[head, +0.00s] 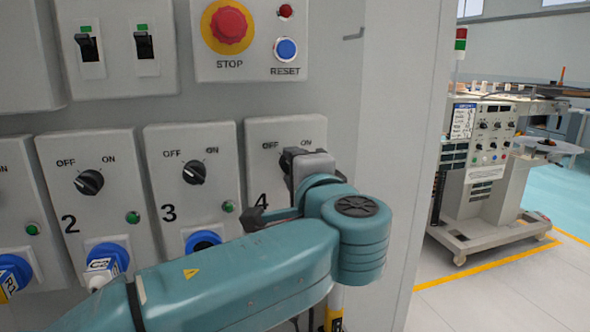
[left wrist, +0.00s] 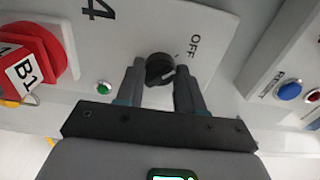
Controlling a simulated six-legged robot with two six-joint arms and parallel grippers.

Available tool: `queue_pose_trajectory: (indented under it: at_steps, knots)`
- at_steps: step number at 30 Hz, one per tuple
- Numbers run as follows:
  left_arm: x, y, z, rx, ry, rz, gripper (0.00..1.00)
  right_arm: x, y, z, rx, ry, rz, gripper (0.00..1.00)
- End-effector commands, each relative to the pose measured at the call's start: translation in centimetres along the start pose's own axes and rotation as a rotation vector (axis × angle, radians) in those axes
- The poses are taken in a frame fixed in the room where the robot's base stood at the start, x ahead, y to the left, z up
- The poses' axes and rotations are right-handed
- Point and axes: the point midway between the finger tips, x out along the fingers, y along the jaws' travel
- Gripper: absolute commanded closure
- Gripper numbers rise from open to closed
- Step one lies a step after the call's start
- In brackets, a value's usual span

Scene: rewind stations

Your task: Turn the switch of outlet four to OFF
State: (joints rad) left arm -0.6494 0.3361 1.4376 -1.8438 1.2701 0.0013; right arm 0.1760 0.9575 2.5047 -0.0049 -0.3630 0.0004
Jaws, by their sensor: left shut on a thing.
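The outlet four panel (head: 285,128) is on the grey cabinet wall, right of outlet three. The OFF label (left wrist: 195,47) shows beside the knob, up and to the right. A white mark shows on the knob's lower right; I cannot tell exactly which position it points to. My right gripper is not in view.
Outlet three's knob (head: 194,173) and outlet two's knob (head: 89,182) are to the left. A red STOP button (head: 228,25) and blue RESET button (head: 286,49) are above. A red B1 plug (left wrist: 28,62) and green lamp (left wrist: 103,87) are near my left gripper.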

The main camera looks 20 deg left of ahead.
Motion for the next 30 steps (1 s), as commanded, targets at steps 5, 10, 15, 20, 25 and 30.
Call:
queue_pose_trajectory:
  at_steps: [5, 10, 15, 20, 25, 30]
  knots:
    - [0.0, 0.2, 0.0, -0.001, -0.001, 0.005, 0.46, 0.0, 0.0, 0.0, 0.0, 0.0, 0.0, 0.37]
    - [0.0, 0.1, 0.0, 0.0, -0.001, 0.003, 0.37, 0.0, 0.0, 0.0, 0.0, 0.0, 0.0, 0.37]
    - [-0.1, 0.1, 0.0, 0.0, 0.0, 0.002, 0.37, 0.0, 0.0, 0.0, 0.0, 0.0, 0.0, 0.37]
    - [-2.1, 0.1, -0.1, 0.0, 0.004, 0.001, 0.37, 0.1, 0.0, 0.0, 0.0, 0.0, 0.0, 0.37]
    - [-6.1, 0.0, -0.1, 0.001, 0.005, 0.0, 0.37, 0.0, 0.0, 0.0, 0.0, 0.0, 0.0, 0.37]
    - [-9.7, 0.0, -0.1, 0.0, 0.004, 0.001, 0.37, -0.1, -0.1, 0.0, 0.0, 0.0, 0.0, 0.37]
